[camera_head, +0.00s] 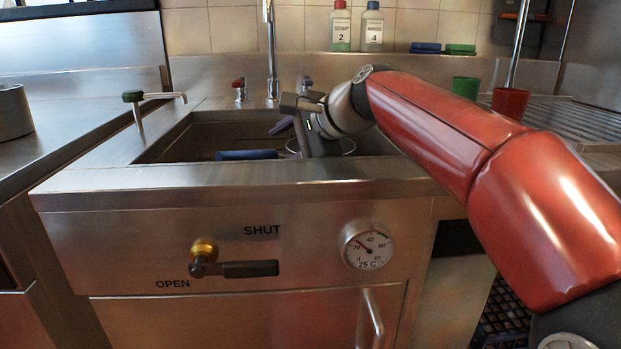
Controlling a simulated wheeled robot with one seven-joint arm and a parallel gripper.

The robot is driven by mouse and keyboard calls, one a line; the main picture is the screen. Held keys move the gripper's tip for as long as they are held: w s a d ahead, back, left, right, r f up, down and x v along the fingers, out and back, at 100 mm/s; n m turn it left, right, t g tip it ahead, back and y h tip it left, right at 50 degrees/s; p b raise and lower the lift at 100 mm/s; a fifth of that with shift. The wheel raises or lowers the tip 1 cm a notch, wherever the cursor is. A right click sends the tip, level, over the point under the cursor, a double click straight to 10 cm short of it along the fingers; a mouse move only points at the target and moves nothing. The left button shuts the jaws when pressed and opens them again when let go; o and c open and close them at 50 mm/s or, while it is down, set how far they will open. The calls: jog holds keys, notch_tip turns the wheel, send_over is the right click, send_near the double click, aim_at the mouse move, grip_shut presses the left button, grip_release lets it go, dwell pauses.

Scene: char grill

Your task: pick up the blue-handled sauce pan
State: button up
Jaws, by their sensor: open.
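A blue handle (247,155) shows low in the sink basin, just behind its front rim. A round silver pan rim (346,146) shows to its right, partly hidden by my gripper; I cannot see clearly how the handle joins it. My gripper (288,136) reaches down into the basin from the right, above and to the right of the blue handle's visible part. Its jaws are open. The lower finger ends are small and partly hidden, so contact with the pan cannot be told.
The steel sink rim (230,177) surrounds the basin. A tall faucet (270,60) and taps stand behind it. A green cup (466,88) and a red cup (510,103) stand at right. Soap bottles (341,28) stand at the back.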

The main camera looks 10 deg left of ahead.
aim_at(268, 153)
jog(key=x, duration=0.6)
jog(key=shift+w+a+f, duration=0.1)
jog(key=shift+a, duration=0.2)
grip_shut()
